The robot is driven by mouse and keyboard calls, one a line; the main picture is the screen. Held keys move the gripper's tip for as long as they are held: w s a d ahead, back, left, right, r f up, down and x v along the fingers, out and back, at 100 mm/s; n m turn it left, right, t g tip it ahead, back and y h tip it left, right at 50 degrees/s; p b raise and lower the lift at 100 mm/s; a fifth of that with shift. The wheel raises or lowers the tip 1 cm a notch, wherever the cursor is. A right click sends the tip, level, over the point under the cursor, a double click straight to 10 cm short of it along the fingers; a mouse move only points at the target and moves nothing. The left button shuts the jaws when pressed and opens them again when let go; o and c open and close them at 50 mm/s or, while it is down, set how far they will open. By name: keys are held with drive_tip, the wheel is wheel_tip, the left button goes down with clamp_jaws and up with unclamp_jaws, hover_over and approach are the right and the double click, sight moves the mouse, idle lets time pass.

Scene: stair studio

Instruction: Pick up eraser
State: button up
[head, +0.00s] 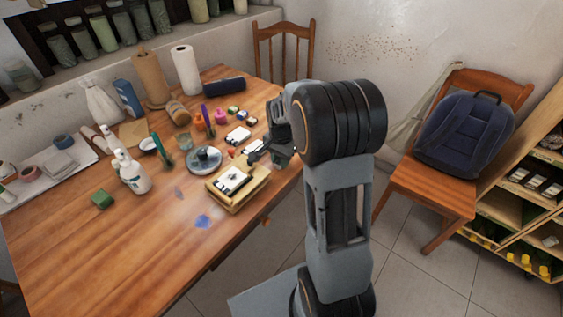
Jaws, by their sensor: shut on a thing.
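My gripper (256,158) is above the right part of the wooden table, at the back edge of a shallow wooden tray (216,199). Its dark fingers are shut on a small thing. The fingers and the arm hide most of that thing, so I cannot tell for sure that it is the eraser. A white and black item (233,180) lies in the tray, in front of the fingers. Small pale and red pieces lie just behind and left of the fingers. I cannot pick out a separate eraser clearly among them.
Paper rolls (186,70) stand at the back. The table's front left is clear. A chair with a backpack (464,136) stands right.

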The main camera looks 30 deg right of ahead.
drive_tip(key=c, duration=0.3)
drive_tip(key=shift+r, duration=0.55)
wheel_tip(320, 180, up, 2)
drive_tip(key=shift+r+p, duration=0.2)
drive_tip(key=shift+p, duration=0.15)
drive_tip(key=s+a+r+p, duration=0.1)
drive_tip(key=s+r, duration=0.8)
drive_tip(key=s, duration=0.5)
drive_tip(key=shift+a+r, duration=0.2)
drive_tip(key=shift+r, duration=0.1)
